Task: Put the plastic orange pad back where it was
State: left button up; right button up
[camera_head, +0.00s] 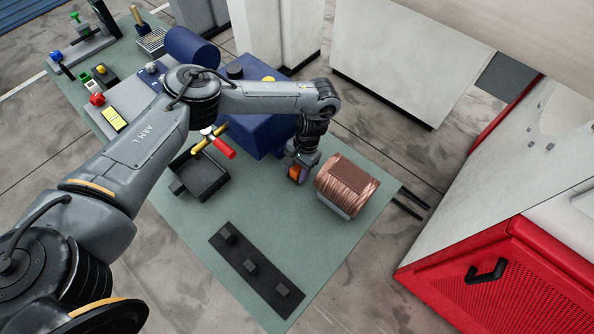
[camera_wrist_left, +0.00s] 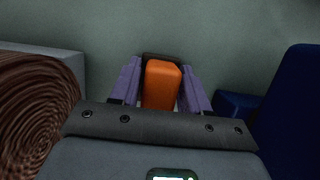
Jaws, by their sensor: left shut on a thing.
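The orange pad (camera_wrist_left: 161,84) is between the two purple fingers of my left gripper (camera_wrist_left: 160,88), which is shut on it. In the head view the pad (camera_head: 295,173) shows as a small orange patch at the tip of my left gripper (camera_head: 297,176). The gripper points down over the green table, just left of the copper spool (camera_head: 345,187). The gap between the pad and the table cannot be told clearly. A dark piece shows at the pad's far end in the wrist view. My right gripper is not in view.
A black strip with several small blocks (camera_head: 256,269) lies on the green table (camera_head: 190,226) at the front. A black tray (camera_head: 200,181) is left of the gripper. A blue machine (camera_head: 258,135) stands behind it. A red cabinet (camera_head: 520,275) stands at right.

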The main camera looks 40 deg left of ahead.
pick_arm(q)
jog(key=shift+f, duration=0.1)
jog(key=o, duration=1)
jog(key=p+v, duration=0.2)
jog(key=v, duration=1)
jog(key=shift+r+p, duration=0.25)
jog(key=shift+p, duration=0.15)
